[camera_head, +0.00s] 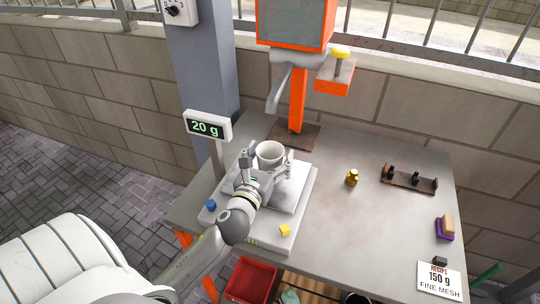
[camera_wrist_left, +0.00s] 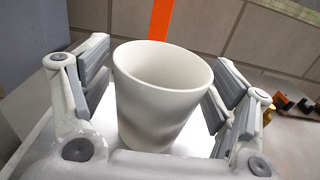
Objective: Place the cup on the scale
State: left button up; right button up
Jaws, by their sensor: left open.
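The white cup (camera_head: 270,152) stands upright at the back of the scale's white plate (camera_head: 291,191), as far as I can tell. It also shows large in the left wrist view (camera_wrist_left: 160,95). The scale's display (camera_head: 207,126) reads 20 g. My left gripper (camera_head: 268,164) is open, with one finger on each side of the cup; in the left wrist view (camera_wrist_left: 160,78) gaps show between the cup and both fingers. The cup's base is partly hidden by the gripper. My right gripper is not in view.
An orange machine (camera_head: 297,100) stands behind the cup. A blue piece (camera_head: 211,205) and a yellow cube (camera_head: 285,230) sit at the scale's front. A brass weight (camera_head: 352,177), a weight rack (camera_head: 409,180) and a recipe card (camera_head: 440,280) are to the right. The table's middle right is clear.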

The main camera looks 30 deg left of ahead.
pick_arm(q)
jog(key=shift+r, duration=0.15)
jog(key=b+v, duration=0.2)
jog(key=v, duration=0.8)
jog(key=shift+s, duration=0.25)
jog(key=shift+b+v, duration=0.3)
jog(key=shift+v, duration=0.45)
dwell(0.4)
